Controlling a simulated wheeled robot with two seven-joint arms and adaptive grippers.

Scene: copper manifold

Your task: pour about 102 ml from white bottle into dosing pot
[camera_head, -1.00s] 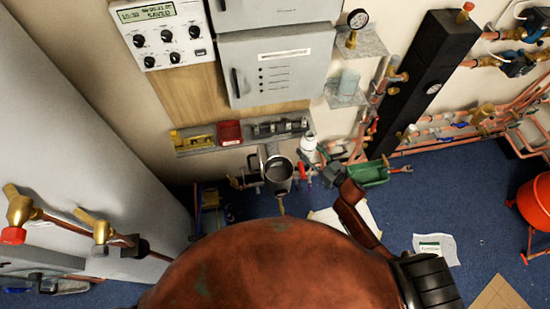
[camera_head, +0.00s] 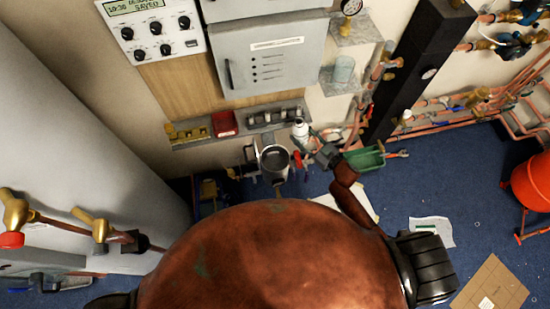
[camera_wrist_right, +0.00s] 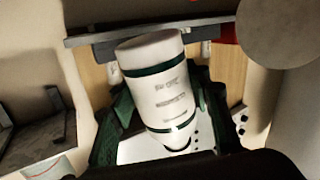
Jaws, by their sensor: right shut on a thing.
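The white bottle (camera_head: 301,131) is held near the wall shelf, above and to the right of the metal pot in the head view. In the right wrist view the bottle (camera_wrist_right: 160,85) shows dark green bands and small print, and it sits between the dark fingers. My right gripper (camera_head: 318,147) is shut on it. The bottle looks roughly upright with a slight lean. The dosing pot appears to be the grey metal pot (camera_head: 274,163) with a side handle, open at the top. The bottle is apart from its rim. Its fill level cannot be read. My left gripper is out of view.
A narrow shelf (camera_head: 195,143) with fittings and a red box (camera_head: 224,124) runs behind the pot. A grey cabinet (camera_head: 272,58) hangs above. A green bin (camera_head: 364,158) lies to the right of my right gripper. Copper pipes and red-handled valves crowd close by.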

